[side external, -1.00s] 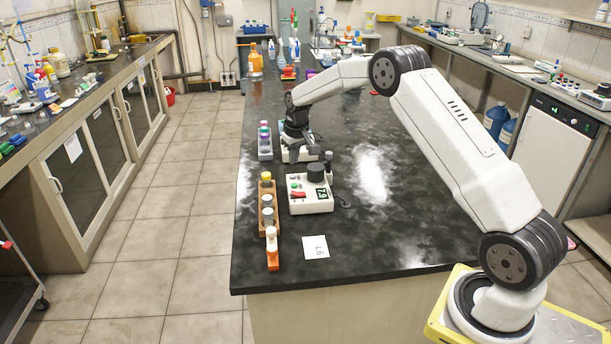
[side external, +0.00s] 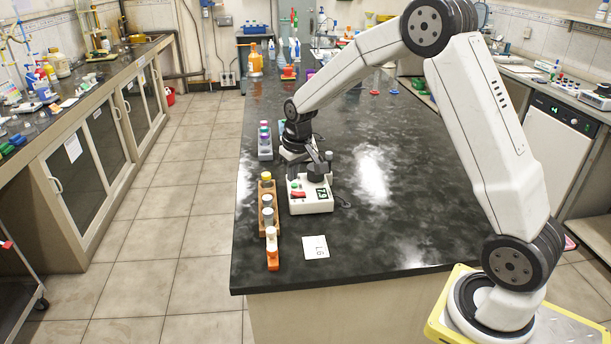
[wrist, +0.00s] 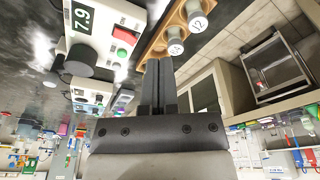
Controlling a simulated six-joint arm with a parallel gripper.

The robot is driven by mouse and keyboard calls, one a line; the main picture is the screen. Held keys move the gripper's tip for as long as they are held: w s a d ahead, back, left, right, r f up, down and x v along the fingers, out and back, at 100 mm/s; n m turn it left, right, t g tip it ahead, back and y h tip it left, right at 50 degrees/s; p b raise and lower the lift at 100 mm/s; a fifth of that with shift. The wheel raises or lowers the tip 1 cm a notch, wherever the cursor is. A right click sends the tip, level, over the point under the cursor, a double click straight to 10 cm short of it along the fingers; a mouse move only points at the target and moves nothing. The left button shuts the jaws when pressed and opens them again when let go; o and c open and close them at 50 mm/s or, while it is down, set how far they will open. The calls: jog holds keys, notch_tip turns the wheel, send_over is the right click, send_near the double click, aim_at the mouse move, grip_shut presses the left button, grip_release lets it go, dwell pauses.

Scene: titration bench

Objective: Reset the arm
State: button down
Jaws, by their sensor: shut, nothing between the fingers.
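My gripper (side external: 300,148) hangs at the end of my arm over the dark bench, just behind the white instrument (side external: 310,205) in the side view. In the wrist view the fingers of my gripper (wrist: 158,62) are together, with nothing between them. The instrument (wrist: 108,38) shows there at upper left, with a display reading 7.9, a green button and a red switch. A wooden rack (wrist: 154,45) with capped vials appears beyond the fingertips. I cannot tell the gripper's exact height over the bench.
The wooden rack (side external: 262,228) stands along the bench's left edge, left of the instrument. Behind it is a rack of coloured-cap tubes (side external: 265,152). A white card (side external: 315,247) lies in front. The bench's middle and right (side external: 400,200) are clear.

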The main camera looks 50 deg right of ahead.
jog(key=s+a+n, duration=0.1)
jog(key=s+a, duration=0.4)
jog(key=s, duration=0.5)
jog(key=s+a, duration=0.5)
jog(key=s, duration=0.6)
jog(key=shift+a+f+n+t, duration=0.15)
jog(key=shift+f+n+t, duration=0.15)
jog(key=shift+f+n, duration=0.1)
